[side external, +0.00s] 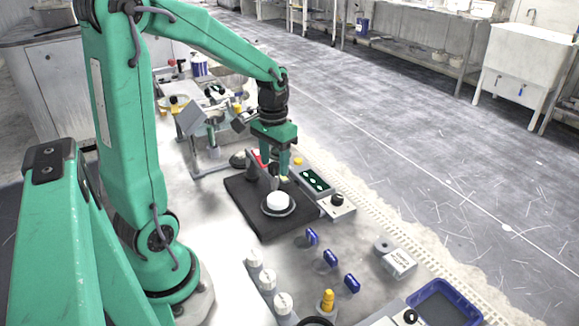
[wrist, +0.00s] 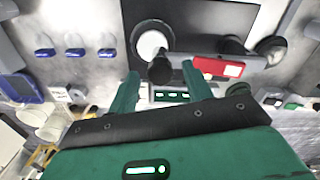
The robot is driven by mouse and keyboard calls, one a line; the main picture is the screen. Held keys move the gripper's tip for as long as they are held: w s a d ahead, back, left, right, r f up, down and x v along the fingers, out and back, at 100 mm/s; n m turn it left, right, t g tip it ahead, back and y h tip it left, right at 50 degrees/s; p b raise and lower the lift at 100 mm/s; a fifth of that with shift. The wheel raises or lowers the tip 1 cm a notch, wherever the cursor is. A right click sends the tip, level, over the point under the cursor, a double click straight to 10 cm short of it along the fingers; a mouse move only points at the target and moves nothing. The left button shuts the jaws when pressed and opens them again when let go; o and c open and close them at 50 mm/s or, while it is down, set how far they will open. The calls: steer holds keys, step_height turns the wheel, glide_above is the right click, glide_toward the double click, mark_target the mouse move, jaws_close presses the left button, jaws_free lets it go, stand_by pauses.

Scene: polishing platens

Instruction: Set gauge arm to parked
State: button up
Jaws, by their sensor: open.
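What looks like the gauge arm (wrist: 205,66) is a grey bar with a red and white block on it, seen in the wrist view. A black knob (wrist: 160,71) is at its left end, over the edge of a white disc (wrist: 151,42) in a dark ring. In the side view the arm's red part (side external: 259,160) is partly hidden by my gripper (side external: 281,177). The white disc (side external: 278,201) sits on a black mat. My gripper (wrist: 161,76) is open, pointing down, with the knob between its fingers in the wrist picture. I cannot tell whether they touch it.
The black mat (side external: 245,212) lies under the disc. A panel with green lights (side external: 315,180) and a black-knobbed box (side external: 338,205) stand to its right.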

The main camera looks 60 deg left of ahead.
steer(key=shift+f, duration=0.35)
steer(key=shift+c, duration=0.4)
jaws_close()
steer(key=shift+s, duration=0.15)
steer(key=s+a+m, duration=0.7)
steer(key=s+m, duration=0.5)
steer(key=shift+s+a, duration=0.25)
stand_by(0.6)
